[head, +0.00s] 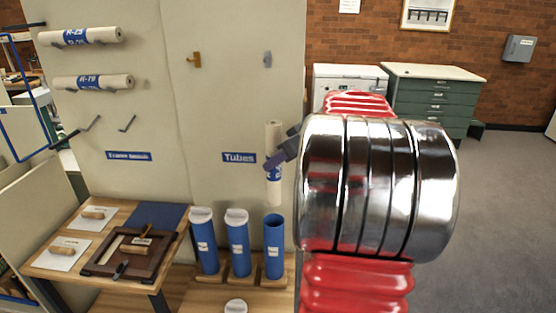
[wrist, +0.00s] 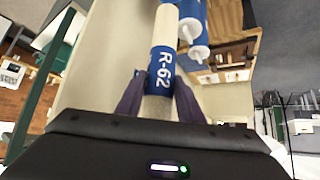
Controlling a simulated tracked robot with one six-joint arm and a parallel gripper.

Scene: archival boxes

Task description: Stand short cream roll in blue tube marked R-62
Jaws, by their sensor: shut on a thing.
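The cream roll (head: 273,195) hangs upright in my gripper (head: 271,163), which is shut on its blue band. In the wrist view the band on the roll (wrist: 163,62) reads R-62, with the fingers of my gripper (wrist: 160,88) on both sides. In the head view the roll's lower end shows just above the open, uncapped blue tube (head: 274,248). They look apart and roughly in line; the depth between them is unclear. This tube's label is too small to read.
Two blue tubes with white caps, a middle one (head: 238,248) and a left one (head: 205,245), stand beside the open tube. A white cap (head: 235,306) lies in front. A wooden table (head: 60,262) with a tray is at left. Wall pegs hold a roll R-25 (head: 80,36) and a roll R-79 (head: 93,83).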

